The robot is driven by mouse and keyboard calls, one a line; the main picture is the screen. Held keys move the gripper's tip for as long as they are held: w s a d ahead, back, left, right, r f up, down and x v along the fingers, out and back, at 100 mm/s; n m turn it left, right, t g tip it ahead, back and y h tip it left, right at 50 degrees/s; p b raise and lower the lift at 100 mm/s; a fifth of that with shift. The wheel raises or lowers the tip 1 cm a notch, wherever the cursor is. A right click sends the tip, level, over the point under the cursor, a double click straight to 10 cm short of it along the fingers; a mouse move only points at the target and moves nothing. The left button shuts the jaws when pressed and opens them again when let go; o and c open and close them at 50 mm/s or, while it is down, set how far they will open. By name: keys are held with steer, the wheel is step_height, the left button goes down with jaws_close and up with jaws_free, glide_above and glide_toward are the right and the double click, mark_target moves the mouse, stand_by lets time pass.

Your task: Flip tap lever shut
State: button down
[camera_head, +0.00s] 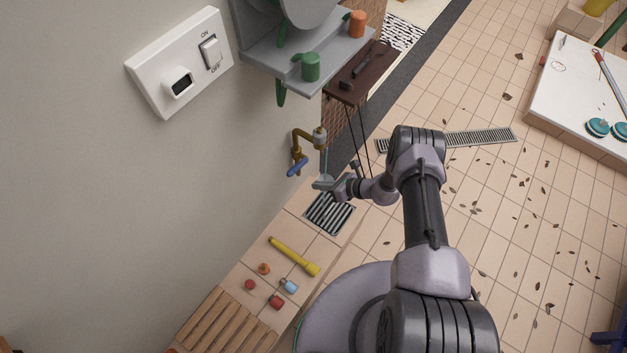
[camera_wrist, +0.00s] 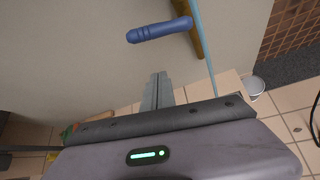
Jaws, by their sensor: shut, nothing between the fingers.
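A brass tap (camera_head: 299,141) stands out from the wall, with a blue lever (camera_head: 297,167) hanging at its lower end. In the wrist view the blue lever (camera_wrist: 160,30) lies nearly level, above and ahead of my fingertips. A thin pale-blue stream, looking like water, runs down from the spout (camera_wrist: 203,50). My gripper (camera_head: 323,183) is below and to the right of the lever. Its fingers (camera_wrist: 158,80) are together and empty, with a visible gap to the lever. Part of the brass body (camera_wrist: 190,30) shows behind the lever.
A floor grate (camera_head: 329,213) lies under the tap. A yellow torch-like object (camera_head: 295,256) and small coloured pieces lie on the ledge below. A dark shelf with tools (camera_head: 356,72) is above right. A pale round cup-like thing (camera_wrist: 255,85) stands right of the stream. The wall is close at left.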

steer(key=b+x, duration=0.3)
steer(key=x, duration=0.5)
steer(key=r, duration=0.2)
steer(key=w+r, duration=0.1)
steer(key=shift+w+r, duration=0.25)
steer(key=shift+r, duration=0.1)
steer(key=shift+s+a+r, duration=0.1)
steer(key=shift+a+r, duration=0.05)
